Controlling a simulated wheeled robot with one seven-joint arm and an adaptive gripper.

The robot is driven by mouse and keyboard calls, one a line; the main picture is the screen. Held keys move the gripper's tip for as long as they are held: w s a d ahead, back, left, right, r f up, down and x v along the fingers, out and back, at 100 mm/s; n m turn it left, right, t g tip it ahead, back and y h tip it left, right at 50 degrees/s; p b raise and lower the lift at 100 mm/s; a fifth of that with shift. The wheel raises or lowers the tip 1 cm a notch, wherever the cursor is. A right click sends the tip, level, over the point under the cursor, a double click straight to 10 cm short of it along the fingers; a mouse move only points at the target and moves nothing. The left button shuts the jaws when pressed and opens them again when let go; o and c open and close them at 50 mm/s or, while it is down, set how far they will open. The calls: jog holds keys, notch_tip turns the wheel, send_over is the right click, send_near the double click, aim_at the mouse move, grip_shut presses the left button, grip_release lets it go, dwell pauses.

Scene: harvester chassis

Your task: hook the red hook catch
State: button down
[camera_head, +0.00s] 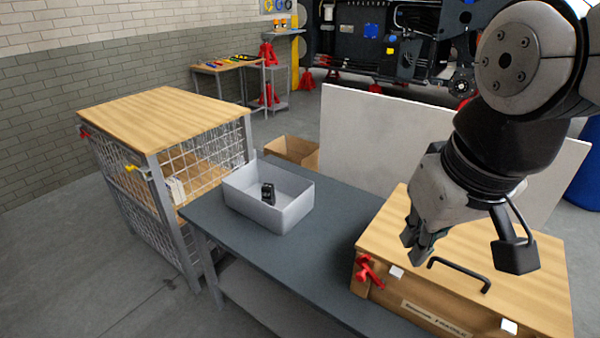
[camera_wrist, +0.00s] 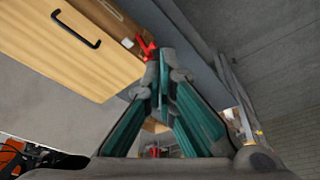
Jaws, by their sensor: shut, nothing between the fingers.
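The red hook catch (camera_head: 367,270) sits on the front of the wooden box (camera_head: 520,262), near its left corner. It also shows in the wrist view (camera_wrist: 146,47), just beyond my fingertips and partly hidden by them. My gripper (camera_head: 416,246) is shut and empty, above the left part of the box lid, up and to the right of the catch. In the wrist view the fingertips (camera_wrist: 167,55) meet close beside the catch in the picture; I cannot tell whether they touch it. The catch's exact position is too small to make out.
A black handle (camera_head: 460,272) stands up from the lid, and white pieces sit along its front edge. A grey bin (camera_head: 290,205) with a black item stands on the dark table (camera_head: 262,255). A wire cage (camera_head: 150,180) stands at left. A white panel (camera_head: 375,135) stands behind.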

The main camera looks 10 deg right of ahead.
aim_at(371, 276)
jog(key=w+f+n+g, duration=0.2)
jog(key=w, duration=0.8)
jog(key=w+a+f+n+g+h+b, duration=0.1)
jog(key=w+a+f+n+g, duration=0.1)
jog(key=w+f, duration=0.7)
jog(key=w+a+f+n+g+h, duration=0.1)
jog(key=w+a+f+n+g, duration=0.1)
jog(key=w+f, duration=0.7)
jog(key=shift+a+f+g+h+b, duration=0.15)
jog(key=shift+f+g+h+b, duration=0.2)
jog(key=shift+f, duration=0.45)
jog(key=shift+s, duration=0.1)
jog(key=s+d+f+p, duration=0.2)
jog(key=s+d+f, duration=0.2)
jog(key=s+f, duration=0.2)
jog(key=shift+d+f, duration=0.25)
jog(key=shift+f, duration=1.05)
jog(key=shift+s, duration=0.15)
